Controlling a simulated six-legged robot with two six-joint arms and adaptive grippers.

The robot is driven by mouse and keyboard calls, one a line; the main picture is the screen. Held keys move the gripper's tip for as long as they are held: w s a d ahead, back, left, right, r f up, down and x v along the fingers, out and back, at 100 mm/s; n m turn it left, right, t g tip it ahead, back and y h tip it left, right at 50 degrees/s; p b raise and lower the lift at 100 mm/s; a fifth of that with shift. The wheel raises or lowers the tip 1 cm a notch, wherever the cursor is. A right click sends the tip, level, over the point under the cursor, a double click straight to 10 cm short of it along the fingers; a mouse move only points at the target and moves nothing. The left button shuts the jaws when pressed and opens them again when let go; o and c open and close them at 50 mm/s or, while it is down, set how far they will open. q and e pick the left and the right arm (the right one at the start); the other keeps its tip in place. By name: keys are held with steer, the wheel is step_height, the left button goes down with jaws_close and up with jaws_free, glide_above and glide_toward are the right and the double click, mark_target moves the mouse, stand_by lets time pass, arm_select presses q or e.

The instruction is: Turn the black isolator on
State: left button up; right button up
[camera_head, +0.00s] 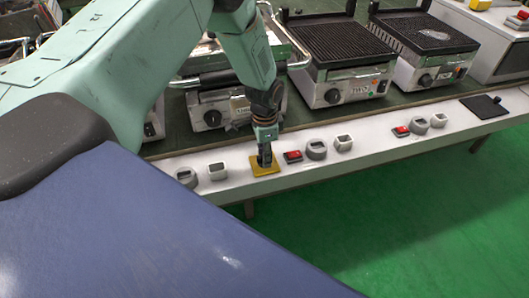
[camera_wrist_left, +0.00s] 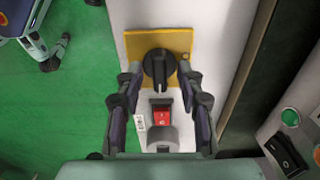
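The black isolator (camera_wrist_left: 159,67) is a round rotary knob with a raised bar on a yellow plate (camera_wrist_left: 137,43), in the upper middle of the left wrist view. Its bar lies roughly upright in that picture, along the white strip. In the head view the yellow plate (camera_head: 264,173) shows on the bench's front edge, and my gripper mostly hides the knob. My left gripper (camera_wrist_left: 160,77) points down over it, with its fingers apart on either side of the knob's near part. I see no clear contact. My right gripper is not in view.
A red switch (camera_wrist_left: 162,113) and a grey knob (camera_wrist_left: 162,138) sit close beside the isolator, between my fingers in the wrist view. Several contact grills, one being the ridged grill (camera_head: 340,42), stand behind the white front strip (camera_head: 373,150). Green floor (camera_head: 430,220) lies open in front.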

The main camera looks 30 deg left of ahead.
arm_select(q)
step_height(320, 180, up, 12)
stand_by(0.6)
steer(key=shift+f, duration=0.1)
stand_by(0.4)
steer(key=s+d+f+n, duration=0.3)
steer(key=s+d+f, duration=0.1)
steer(key=s+f, duration=0.5)
steer(key=s+d+f+n, duration=0.35)
steer(key=s+f, duration=0.35)
steer(key=s, duration=0.5)
steer(key=s+d+n, duration=0.1)
steer(key=s+n, duration=0.1)
steer(key=s, duration=0.9)
steer(key=shift+r, duration=0.15)
steer(key=shift+s+a, duration=0.15)
steer(key=shift+s, duration=0.1)
